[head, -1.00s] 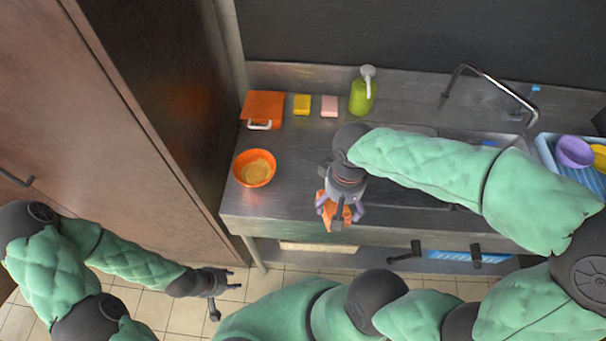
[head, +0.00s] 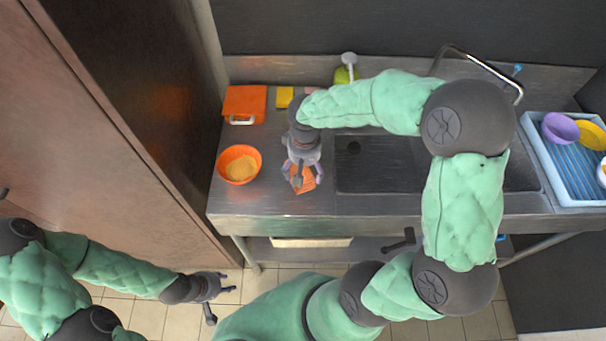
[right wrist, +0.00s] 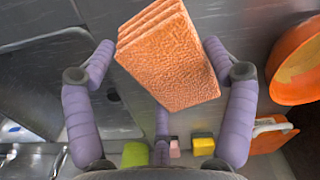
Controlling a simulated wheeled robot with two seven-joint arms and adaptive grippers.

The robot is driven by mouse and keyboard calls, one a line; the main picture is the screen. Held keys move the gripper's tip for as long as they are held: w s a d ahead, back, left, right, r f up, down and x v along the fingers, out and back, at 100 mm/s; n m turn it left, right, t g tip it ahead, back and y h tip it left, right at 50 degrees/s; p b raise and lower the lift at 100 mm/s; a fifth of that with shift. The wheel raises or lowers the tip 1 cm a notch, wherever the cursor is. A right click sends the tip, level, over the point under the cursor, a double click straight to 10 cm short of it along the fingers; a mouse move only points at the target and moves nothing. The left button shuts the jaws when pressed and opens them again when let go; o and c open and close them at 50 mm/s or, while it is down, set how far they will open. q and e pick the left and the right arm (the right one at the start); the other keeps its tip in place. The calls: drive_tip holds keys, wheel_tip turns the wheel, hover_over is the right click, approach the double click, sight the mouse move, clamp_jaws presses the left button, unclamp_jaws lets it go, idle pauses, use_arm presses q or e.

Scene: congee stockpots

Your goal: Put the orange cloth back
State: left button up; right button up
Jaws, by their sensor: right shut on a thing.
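The orange cloth (head: 304,182) is a folded, textured block. My right gripper (head: 302,177) is shut on it above the steel counter, left of the sink and right of the orange bowl. In the right wrist view the cloth (right wrist: 172,62) sits between the purple fingers of the right gripper (right wrist: 163,50), its layered edge upward in the picture. I cannot tell whether it touches the counter. My left gripper (head: 222,288) is open and empty, over the tiled floor in front of the counter.
An orange bowl (head: 239,165) with yellowish contents stands at the counter's left. Behind it lie a flat orange item (head: 245,101) with a pale handle, a yellow sponge (head: 284,97) and a green soap bottle (head: 344,76). A blue rack (head: 570,165) stands right of the sink (head: 380,165).

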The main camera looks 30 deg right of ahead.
drive_tip(key=f, duration=0.2)
drive_tip(key=f+b, duration=0.1)
drive_tip(key=f, duration=0.1)
drive_tip(key=shift+w, duration=0.4)
drive_tip(key=o, duration=0.9)
drive_tip(key=shift+c, duration=0.2)
drive_tip(key=shift+r, duration=0.1)
wheel_tip(320, 180, up, 12)
drive_tip(key=p, duration=0.2)
drive_tip(key=shift+p, duration=0.35)
